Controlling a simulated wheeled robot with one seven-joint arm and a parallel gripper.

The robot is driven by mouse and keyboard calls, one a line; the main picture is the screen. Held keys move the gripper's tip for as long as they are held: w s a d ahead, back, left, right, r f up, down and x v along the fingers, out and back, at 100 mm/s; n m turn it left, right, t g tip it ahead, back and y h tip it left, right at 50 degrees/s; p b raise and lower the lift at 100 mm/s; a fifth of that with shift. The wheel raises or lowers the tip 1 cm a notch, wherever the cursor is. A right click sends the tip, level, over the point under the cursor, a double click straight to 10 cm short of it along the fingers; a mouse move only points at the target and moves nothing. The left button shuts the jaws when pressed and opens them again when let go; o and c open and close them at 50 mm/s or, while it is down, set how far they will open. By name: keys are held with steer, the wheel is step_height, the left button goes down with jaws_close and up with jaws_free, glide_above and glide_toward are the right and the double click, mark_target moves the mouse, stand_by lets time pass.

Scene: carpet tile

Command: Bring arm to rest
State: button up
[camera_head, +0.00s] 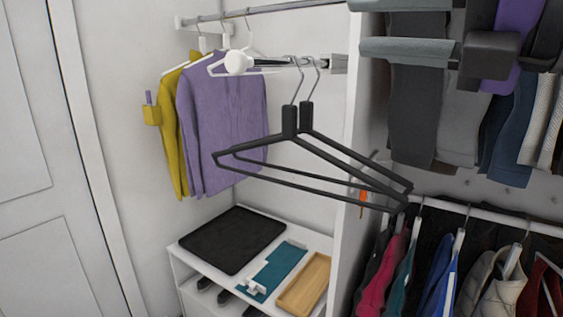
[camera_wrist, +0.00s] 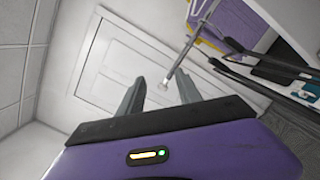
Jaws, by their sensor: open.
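My gripper (camera_head: 359,26) is at the top right of the head view, its two grey fingers pointing left and well apart, with nothing between them. In the wrist view my gripper (camera_wrist: 160,77) also shows both fingers spread and empty, in front of a white panelled door. Two black hangers (camera_head: 300,150) hang empty from a short rod (camera_head: 290,62) with a white round end, to the left of and below my gripper. The rod (camera_wrist: 192,45) and parts of the hangers (camera_wrist: 250,70) show at the upper right of the wrist view, apart from the fingers.
A purple sweater (camera_head: 222,130) and a yellow garment (camera_head: 172,140) hang at the left. Below are a black tray (camera_head: 233,239), a teal folded item (camera_head: 275,268) and a wooden tray (camera_head: 305,284). Trousers (camera_head: 415,120) and several garments (camera_head: 385,275) crowd the right, near my arm.

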steer(key=w+d+f+m+t+h, duration=0.5)
steer(key=d+f+m+t, duration=0.4)
steer(key=m, duration=1.1)
steer(key=s+d+f+m+t+h, duration=0.1)
steer(key=s+d+f+m+h, duration=0.2)
steer(key=f+m, duration=0.4)
steer(key=s+d+f+m+h, duration=0.1)
steer(key=s+f+m+h, duration=0.3)
steer(key=f, duration=0.5)
steer(key=s+d+f+m+t+h, duration=0.1)
steer(key=s+d+f+m+h, duration=0.1)
steer(key=f+m+h, duration=0.45)
steer(key=s+a+f+g+y, duration=0.2)
steer(key=s+f+g, duration=0.2)
steer(key=s+f, duration=0.7)
steer(key=s+a+f+g+y, duration=0.2)
steer(key=s+f, duration=1)
steer(key=s, duration=0.6)
steer(key=shift+s+a+n+g, duration=0.3)
steer(key=shift+a+n+g, duration=0.25)
steer(key=shift+g, duration=0.55)
